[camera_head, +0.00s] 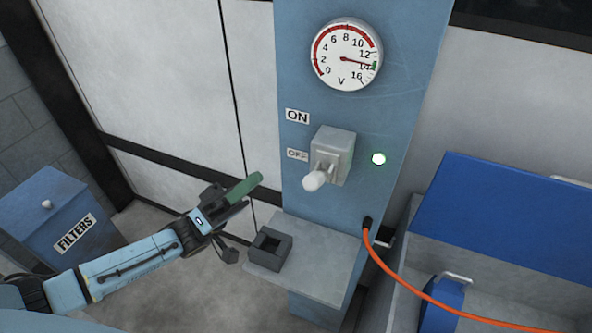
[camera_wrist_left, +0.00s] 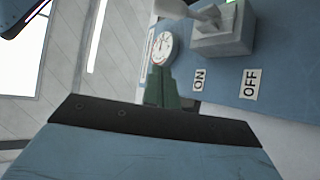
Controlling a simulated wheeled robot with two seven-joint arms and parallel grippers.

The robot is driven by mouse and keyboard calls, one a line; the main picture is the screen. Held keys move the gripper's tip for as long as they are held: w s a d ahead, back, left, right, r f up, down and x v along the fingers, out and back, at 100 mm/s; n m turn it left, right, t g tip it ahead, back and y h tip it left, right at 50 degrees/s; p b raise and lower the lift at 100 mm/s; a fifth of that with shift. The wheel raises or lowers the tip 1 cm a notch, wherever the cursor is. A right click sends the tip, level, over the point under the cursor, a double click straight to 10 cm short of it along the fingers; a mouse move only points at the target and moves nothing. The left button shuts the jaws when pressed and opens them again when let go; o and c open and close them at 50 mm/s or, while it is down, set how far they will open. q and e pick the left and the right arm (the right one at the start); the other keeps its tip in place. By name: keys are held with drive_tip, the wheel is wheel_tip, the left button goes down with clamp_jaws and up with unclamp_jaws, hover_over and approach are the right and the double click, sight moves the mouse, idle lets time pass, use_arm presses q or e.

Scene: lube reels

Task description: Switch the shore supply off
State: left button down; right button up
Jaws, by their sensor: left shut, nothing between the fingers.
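The supply switch is a grey box (camera_head: 333,150) on a blue column, with a lever ending in a white knob (camera_head: 314,181). An ON label (camera_head: 297,116) is at its upper left and an OFF label (camera_head: 297,155) lower. In the left wrist view the lever (camera_wrist_left: 204,13) leans toward the ON side; its exact setting is hard to tell. The gauge (camera_head: 346,55) needle points near 14. My left gripper (camera_head: 250,188) has green fingers, shut and empty, left of and apart from the knob. My right gripper is out of view.
A grey shelf (camera_head: 325,262) with a dark square holder (camera_head: 270,248) lies below the switch. An orange cable (camera_head: 400,282) runs from the column to the lower right. A blue FILTERS box (camera_head: 55,220) stands left; a blue lid (camera_head: 510,215) is at right.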

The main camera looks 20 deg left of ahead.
sight(318, 178)
use_arm(q)
drive_tip(key=shift+r, duration=0.1)
drive_tip(key=p+x, duration=0.4)
drive_tip(key=x, duration=0.6)
drive_tip(key=shift+s+d+f, duration=0.45)
drive_tip(key=shift+d+f, duration=0.1)
drive_tip(key=shift+f, duration=0.2)
drive_tip(key=shift+s+d+f, duration=0.45)
drive_tip(key=shift+d+f, duration=0.1)
drive_tip(key=shift+f, duration=0.25)
